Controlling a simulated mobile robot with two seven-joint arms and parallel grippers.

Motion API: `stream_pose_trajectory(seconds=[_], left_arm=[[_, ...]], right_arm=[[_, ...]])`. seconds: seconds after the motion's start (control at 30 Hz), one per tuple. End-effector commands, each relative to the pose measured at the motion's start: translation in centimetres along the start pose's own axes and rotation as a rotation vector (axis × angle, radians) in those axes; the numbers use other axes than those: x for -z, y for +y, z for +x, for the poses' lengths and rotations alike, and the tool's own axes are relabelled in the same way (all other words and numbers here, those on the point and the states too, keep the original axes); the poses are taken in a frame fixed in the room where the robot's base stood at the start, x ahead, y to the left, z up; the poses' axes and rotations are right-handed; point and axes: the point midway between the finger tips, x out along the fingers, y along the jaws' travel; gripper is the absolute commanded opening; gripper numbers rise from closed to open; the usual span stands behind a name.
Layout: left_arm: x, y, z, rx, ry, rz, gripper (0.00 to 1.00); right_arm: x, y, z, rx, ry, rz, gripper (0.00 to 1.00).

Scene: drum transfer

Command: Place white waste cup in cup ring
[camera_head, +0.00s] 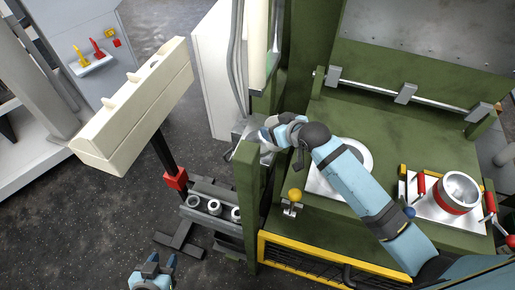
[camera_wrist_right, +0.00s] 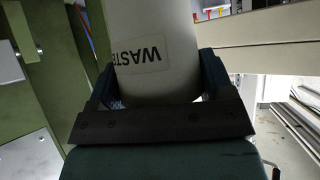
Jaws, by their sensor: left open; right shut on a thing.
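In the right wrist view, the white waste cup (camera_wrist_right: 158,50) has a label reading "WASTE", which appears upside down. My right gripper (camera_wrist_right: 160,92) is shut on it, one finger on each side. The cup's far end is out of that view. In the head view, my right gripper (camera_head: 268,134) is at the left edge of the green machine, beside a green post; the cup is mostly hidden or too small to make out there. My left gripper (camera_head: 153,265) is open and empty at the bottom edge, above the dark floor. I cannot clearly identify the cup ring.
A low rack (camera_head: 214,207) holds several small grey cylinders. A cream beam (camera_head: 135,105) on a dark post stands above it. A silver drum with a red band (camera_head: 457,192) stands on the machine's right. A yellow knob (camera_head: 295,194) stands near its front. Dark floor lies free at lower left.

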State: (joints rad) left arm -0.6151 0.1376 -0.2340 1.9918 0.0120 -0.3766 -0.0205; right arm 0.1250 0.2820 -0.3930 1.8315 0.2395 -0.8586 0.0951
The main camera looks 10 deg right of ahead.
Motion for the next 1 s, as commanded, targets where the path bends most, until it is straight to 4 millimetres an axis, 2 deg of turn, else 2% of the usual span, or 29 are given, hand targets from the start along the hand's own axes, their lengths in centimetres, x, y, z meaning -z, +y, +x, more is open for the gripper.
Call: stream_pose_trajectory(seconds=[0.03,0.1,0.2,0.33,0.6,0.87,1.0], left_arm=[[-0.4,0.1,0.3,-0.002,-0.001,-0.001,0.43],[-0.6,0.2,0.4,-0.004,-0.001,-0.001,0.43],[-0.8,0.3,0.5,-0.006,-0.002,-0.001,0.43],[-0.9,0.3,0.5,-0.006,-0.003,-0.002,0.43],[-0.4,0.1,0.3,-0.002,0.000,0.000,0.43],[-0.2,0.0,0.2,-0.001,0.003,0.001,0.43],[-0.1,-0.1,0.2,-0.001,0.003,0.001,0.43]], right_arm=[[1.3,-0.3,1.5,0.038,0.005,-0.022,0.52],[2.8,-0.8,2.8,0.085,0.003,-0.056,0.52],[4.4,-1.3,4.0,0.135,0.002,-0.091,0.52],[5.2,-1.8,4.9,0.168,-0.002,-0.116,0.52],[1.6,-1.9,7.5,0.175,-0.006,-0.120,0.52],[-0.3,-1.8,8.8,0.175,-0.003,-0.121,0.52],[-2.0,-1.8,10.0,0.174,-0.006,-0.121,0.52]])
